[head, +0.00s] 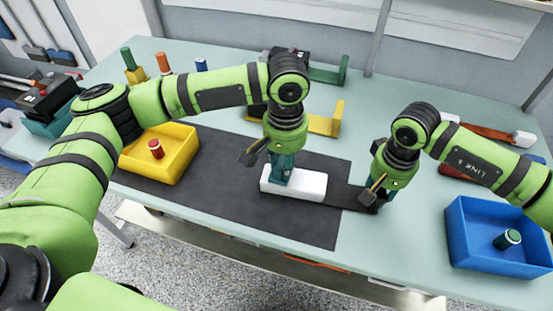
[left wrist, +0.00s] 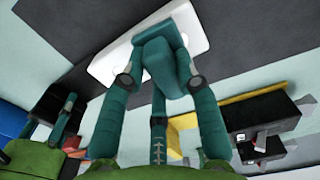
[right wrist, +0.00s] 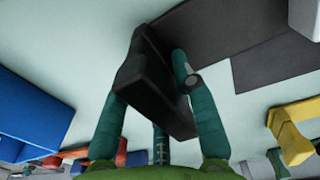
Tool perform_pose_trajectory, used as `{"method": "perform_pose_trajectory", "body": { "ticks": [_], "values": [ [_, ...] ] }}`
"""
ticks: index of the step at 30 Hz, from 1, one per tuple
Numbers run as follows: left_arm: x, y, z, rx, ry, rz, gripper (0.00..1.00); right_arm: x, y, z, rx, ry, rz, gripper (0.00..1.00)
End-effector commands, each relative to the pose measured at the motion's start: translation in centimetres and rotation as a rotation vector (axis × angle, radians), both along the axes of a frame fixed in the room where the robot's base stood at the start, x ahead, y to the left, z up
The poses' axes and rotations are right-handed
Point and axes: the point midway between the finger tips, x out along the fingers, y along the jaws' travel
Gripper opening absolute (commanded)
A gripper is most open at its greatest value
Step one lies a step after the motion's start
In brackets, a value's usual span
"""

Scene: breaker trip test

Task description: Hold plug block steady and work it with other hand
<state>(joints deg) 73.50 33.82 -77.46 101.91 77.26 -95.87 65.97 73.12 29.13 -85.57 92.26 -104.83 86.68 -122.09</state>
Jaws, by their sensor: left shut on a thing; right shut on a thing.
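The plug block is a white block (head: 312,186) with a teal upright piece (left wrist: 165,62) on it. It sits at the right part of the dark mat. My left gripper (head: 284,172) is shut on the teal piece from above; the white base also shows in the left wrist view (left wrist: 108,62). A flat black strip (head: 350,196) runs from the white block's right end to my right gripper (head: 373,196). My right gripper is shut on a black upright piece (right wrist: 145,85) at that end. In the head view the gripper mostly hides this piece.
A yellow tray (head: 187,162) with a red cylinder (head: 156,149) stands left. A blue tray (head: 470,262) with a green cylinder (head: 507,239) stands right. A yellow bracket (head: 332,122) and a green bracket (head: 330,73) stand behind. The mat's front part (head: 230,205) is clear.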

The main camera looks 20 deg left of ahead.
Motion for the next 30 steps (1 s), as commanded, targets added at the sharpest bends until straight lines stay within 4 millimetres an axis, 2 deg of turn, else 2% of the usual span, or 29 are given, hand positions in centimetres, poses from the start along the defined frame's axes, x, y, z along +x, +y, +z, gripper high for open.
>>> {"method": "perform_pose_trajectory", "body": {
  "ticks": [26, 28, 30],
  "values": [
    [0.7, -8.1, -0.1, -0.002, 0.001, -0.002, 0.01, 0.0, 0.0, 0.0, -0.002, 0.0, 0.0, 0.0],
    [0.7, -8.0, 0.3, -0.001, 0.001, 0.001, 0.01, 0.0, -0.1, 0.0, -0.002, 0.0, 0.0, 0.0],
    [0.7, -8.0, 2.1, -0.003, -0.004, -0.001, 0.01, 0.0, -0.1, 0.0, -0.002, 0.0, 0.0, 0.0]
  ]
}}
